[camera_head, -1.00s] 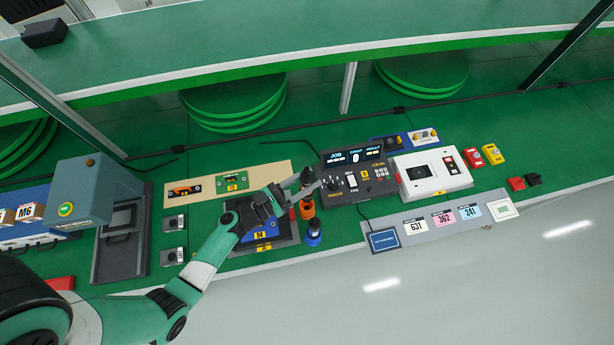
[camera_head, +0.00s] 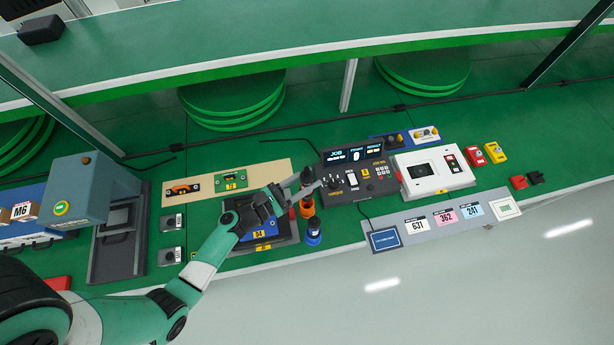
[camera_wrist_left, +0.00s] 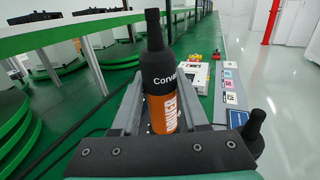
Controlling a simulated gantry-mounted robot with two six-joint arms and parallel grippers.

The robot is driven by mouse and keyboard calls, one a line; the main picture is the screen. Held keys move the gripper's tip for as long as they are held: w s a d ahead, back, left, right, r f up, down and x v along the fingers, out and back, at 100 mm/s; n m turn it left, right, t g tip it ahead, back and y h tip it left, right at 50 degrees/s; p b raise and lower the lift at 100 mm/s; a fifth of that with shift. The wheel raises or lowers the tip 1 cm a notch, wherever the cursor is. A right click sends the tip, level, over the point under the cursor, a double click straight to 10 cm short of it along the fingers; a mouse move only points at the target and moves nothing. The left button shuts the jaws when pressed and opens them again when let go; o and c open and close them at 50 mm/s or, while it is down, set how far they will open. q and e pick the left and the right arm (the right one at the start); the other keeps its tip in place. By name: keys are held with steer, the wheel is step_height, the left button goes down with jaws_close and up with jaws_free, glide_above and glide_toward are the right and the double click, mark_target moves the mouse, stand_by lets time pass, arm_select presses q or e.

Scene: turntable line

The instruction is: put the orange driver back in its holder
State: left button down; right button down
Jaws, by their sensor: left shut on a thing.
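The orange driver (camera_head: 306,205) stands upright, with a black upper part and an orange lower part. It also shows large between the fingers in the left wrist view (camera_wrist_left: 163,85). My left gripper (camera_head: 304,187) is shut on it, one finger on each side of its body. The driver's lower end and any holder under it are hidden, so I cannot tell whether it is seated. A blue driver (camera_head: 313,232) stands upright just in front of it. My right gripper is not in view.
A dark control box with a JOB display (camera_head: 352,156) stands close to the right of the driver. A white device (camera_head: 432,172) is further right. A dark tray (camera_head: 260,247) with a blue part lies under my left arm. Label cards (camera_head: 417,225) line the front edge.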

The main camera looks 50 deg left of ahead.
arm_select(q)
steer(key=shift+f+b, duration=1.25)
steer(key=shift+f, duration=0.25)
steer(key=shift+f+b, duration=0.75)
steer(key=shift+b, duration=0.05)
steer(key=shift+f+b, duration=2.15)
steer(key=shift+c, duration=1.7)
jaws_free()
